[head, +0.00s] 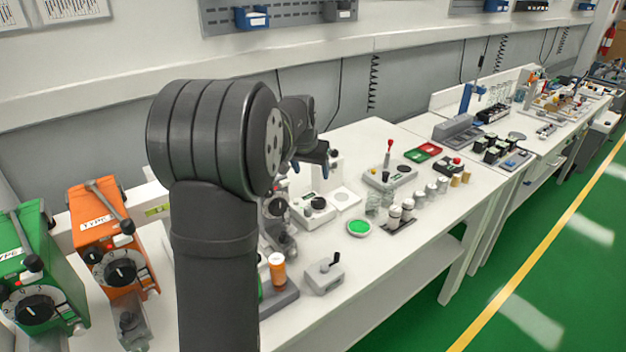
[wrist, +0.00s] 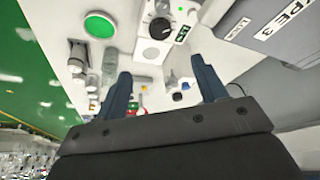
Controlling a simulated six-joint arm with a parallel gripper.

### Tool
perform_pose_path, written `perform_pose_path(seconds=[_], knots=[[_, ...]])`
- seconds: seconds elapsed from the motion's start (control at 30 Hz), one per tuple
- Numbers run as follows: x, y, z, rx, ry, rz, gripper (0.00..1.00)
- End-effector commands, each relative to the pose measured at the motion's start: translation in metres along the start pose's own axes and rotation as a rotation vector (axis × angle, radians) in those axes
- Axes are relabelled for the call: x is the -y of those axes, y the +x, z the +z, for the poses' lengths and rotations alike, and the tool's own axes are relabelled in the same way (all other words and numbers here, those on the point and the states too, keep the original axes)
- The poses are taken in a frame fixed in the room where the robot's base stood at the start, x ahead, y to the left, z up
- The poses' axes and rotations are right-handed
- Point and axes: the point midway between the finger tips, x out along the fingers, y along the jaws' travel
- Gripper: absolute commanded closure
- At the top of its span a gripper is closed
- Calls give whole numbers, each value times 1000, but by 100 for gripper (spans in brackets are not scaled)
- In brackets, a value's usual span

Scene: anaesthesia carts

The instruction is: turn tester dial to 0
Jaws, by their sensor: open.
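The tester (head: 316,214) is a pale box with a round black dial (head: 319,203), standing on the bench just below and beyond my gripper (head: 311,160). In the wrist view the dial (wrist: 160,28) shows near the top, with a pale mark on its knob and a scale around it too small to read. My gripper (wrist: 161,75) is open, its two blue fingers apart with nothing between them. The dial lies beyond the fingertips, apart from them. My arm hides part of the bench left of the tester in the head view.
An orange unit (head: 97,220) and a green unit (head: 35,262) with dials stand at left. A green-topped round dish (head: 359,228), a small grey box with a lever (head: 324,274) and several vials lie near the tester. A wall stands behind the bench.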

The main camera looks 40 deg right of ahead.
Motion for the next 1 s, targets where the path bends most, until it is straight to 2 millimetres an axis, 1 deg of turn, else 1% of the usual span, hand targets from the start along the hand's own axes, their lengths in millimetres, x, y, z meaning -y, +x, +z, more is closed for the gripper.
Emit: perform_pose_path(seconds=[0.03,0.17,0.5,0.57,0.8,1.0], knots=[[0,-5,0,-1,0,0,35],[0,-10,0,1,0,0,35],[-1,-10,0,2,-8,-4,35],[-4,-10,-1,5,-31,-14,35],[-19,-7,-5,7,-214,-89,35],[-23,-4,-7,1,-288,-119,35]])
